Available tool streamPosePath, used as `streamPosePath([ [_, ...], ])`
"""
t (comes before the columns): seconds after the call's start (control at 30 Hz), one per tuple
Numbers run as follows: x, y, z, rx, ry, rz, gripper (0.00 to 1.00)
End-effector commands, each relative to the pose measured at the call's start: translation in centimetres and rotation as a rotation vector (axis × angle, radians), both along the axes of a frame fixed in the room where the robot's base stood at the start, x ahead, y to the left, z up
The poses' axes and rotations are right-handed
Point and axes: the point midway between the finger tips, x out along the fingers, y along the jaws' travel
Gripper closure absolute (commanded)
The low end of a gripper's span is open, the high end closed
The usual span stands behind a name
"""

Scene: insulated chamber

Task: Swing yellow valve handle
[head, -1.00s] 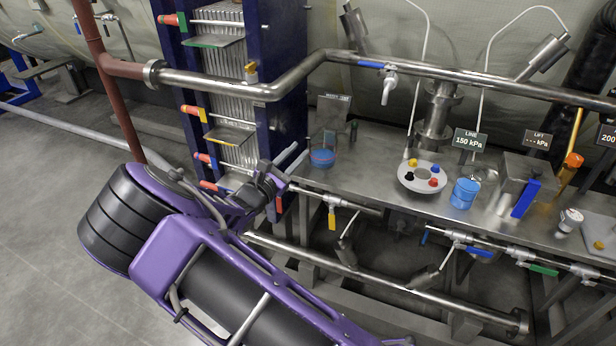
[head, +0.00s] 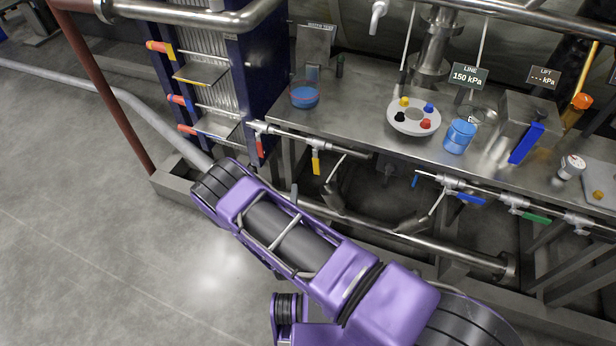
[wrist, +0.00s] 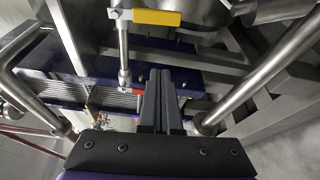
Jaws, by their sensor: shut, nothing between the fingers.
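The yellow valve handle (head: 316,162) hangs down from a thin pipe under the front edge of the bench. In the wrist view the yellow handle (wrist: 157,17) lies crosswise at the top of the picture, beside a silver pipe. My gripper (wrist: 162,75) points forward in the wrist view with its two dark fingers together and empty. The handle is apart from the fingertips, above them in that picture. In the head view my purple arm hides the gripper, so I cannot make out its fingers there.
A red handle (head: 260,145) sits left of the yellow one; it shows near my fingers in the wrist view (wrist: 143,91). Blue (head: 471,198) and green (head: 536,218) handles are further right. The steel bench (head: 365,130) is above. A thick lower pipe (head: 400,238) runs below. Open floor is left.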

Motion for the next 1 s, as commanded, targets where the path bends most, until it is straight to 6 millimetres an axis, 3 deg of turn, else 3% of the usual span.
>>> streamPosePath([
  [0.5, 10.0, -0.2, -0.3, -0.001, -0.004, -0.003, 1.00],
  [0.7, 8.6, -3.1, 0.1, -0.005, -0.001, -0.004, 1.00],
  [1.0, 8.2, -4.0, 0.2, -0.003, -0.001, -0.003, 1.00],
])
